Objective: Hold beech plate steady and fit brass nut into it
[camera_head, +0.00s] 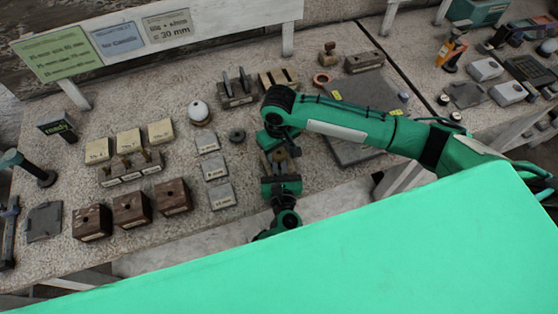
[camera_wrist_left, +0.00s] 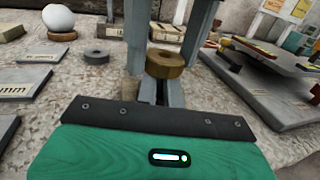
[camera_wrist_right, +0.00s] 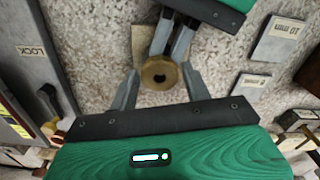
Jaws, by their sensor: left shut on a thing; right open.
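My right gripper (camera_wrist_right: 160,85) is open, with one finger on each side of the nut and gaps visible. In the head view both grippers meet near the bench's front edge, the right (camera_head: 279,149) coming from above.
A dark washer (camera_head: 237,135), a white sphere (camera_head: 199,112) on a stand and grey labelled tiles (camera_head: 214,168) lie to the left. A grey plate (camera_head: 352,145) lies to the right. Brown blocks (camera_head: 132,209) and cream blocks (camera_head: 129,141) stand farther left.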

